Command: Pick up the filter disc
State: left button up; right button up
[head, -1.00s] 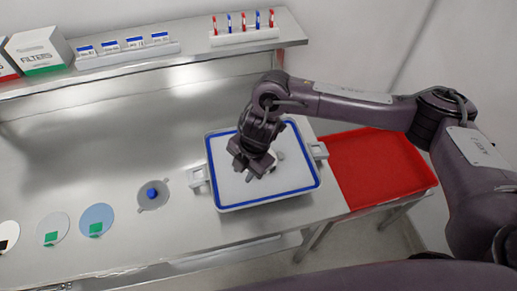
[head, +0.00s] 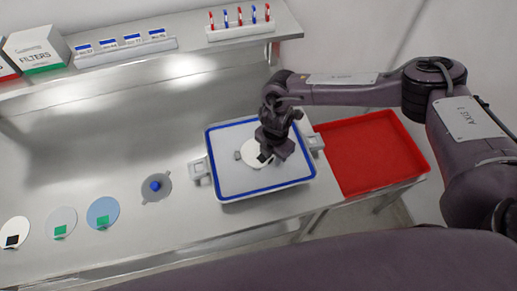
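A white round disc (head: 252,147) lies in the blue-rimmed white tray (head: 222,172), partly hidden by my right gripper. My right gripper (head: 268,157) is over the disc's right side, pointing down; its fingers blend with the dark wrist, so I cannot tell whether they are open or touch the disc. On the table at left lie a white disc with a black square (head: 14,228), a white disc with a green square (head: 62,218) and a blue disc with a green square (head: 101,208). My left gripper is not in view.
A grey round piece with a blue knob (head: 155,187) sits left of the tray. A red bin (head: 372,152) is at right. A shelf behind holds filter boxes (head: 36,50), a row of labelled small boxes (head: 122,48) and a rack of red and blue sticks (head: 240,33).

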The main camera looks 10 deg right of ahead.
grip_shut()
jog(key=shift+r, duration=0.1)
dwell(0.3)
notch_tip(320, 180, up, 20)
jog(key=b, duration=0.3)
jog(key=shift+b, duration=0.3)
